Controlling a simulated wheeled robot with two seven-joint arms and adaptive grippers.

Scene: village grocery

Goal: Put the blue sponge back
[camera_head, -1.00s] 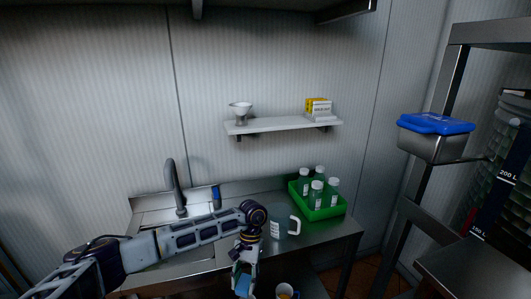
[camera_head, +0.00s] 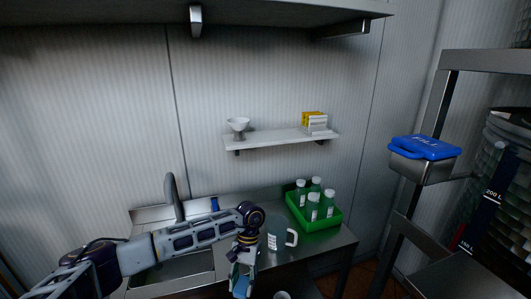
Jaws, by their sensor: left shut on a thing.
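My left arm reaches in from the left over the sink. My left gripper (camera_head: 242,276) points down at the front edge of the steel counter (camera_head: 290,250). It is shut on the blue sponge (camera_head: 241,288), which shows at the bottom edge of the camera_head view, partly hidden by the fingers. My right gripper is not in view.
A grey mug (camera_head: 275,236) stands just right of my left gripper. A green crate (camera_head: 322,224) with several bottles is behind it. The sink and tap (camera_head: 174,197) are at left. A white wall shelf (camera_head: 280,140) holds a bowl and yellow-white boxes.

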